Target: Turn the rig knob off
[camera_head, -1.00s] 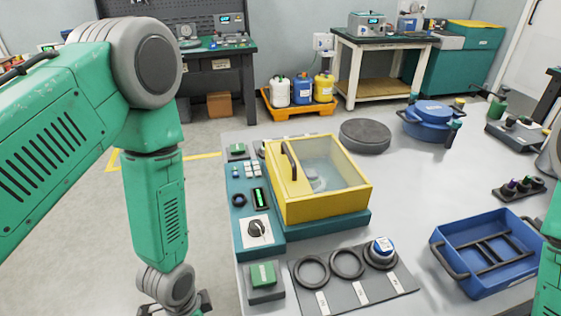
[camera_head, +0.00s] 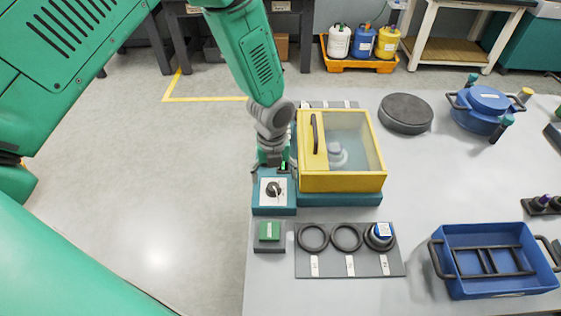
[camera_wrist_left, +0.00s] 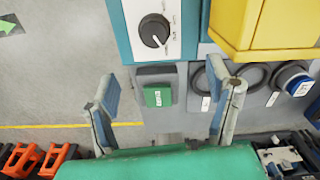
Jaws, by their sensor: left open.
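The rig knob (camera_head: 273,189) is a black round dial on a white plate at the front of the teal control panel (camera_head: 262,209). In the left wrist view the knob (camera_wrist_left: 155,31) is at the top, its white pointer mark toward the lower right. The plate's lettering is too small to read. My left gripper (camera_head: 272,165) is over the panel, just behind the knob in the head view, and hides part of the panel. In the wrist view the gripper's (camera_wrist_left: 168,88) two fingers are wide apart and empty, with the knob beyond them. My right gripper is out of view.
The yellow clear-lidded box (camera_head: 341,181) stands right beside the knob panel. A green button block (camera_head: 269,231) and a grey mat (camera_head: 350,268) with rings lie in front. A blue tray (camera_head: 452,284) is at the right. The bench middle is clear.

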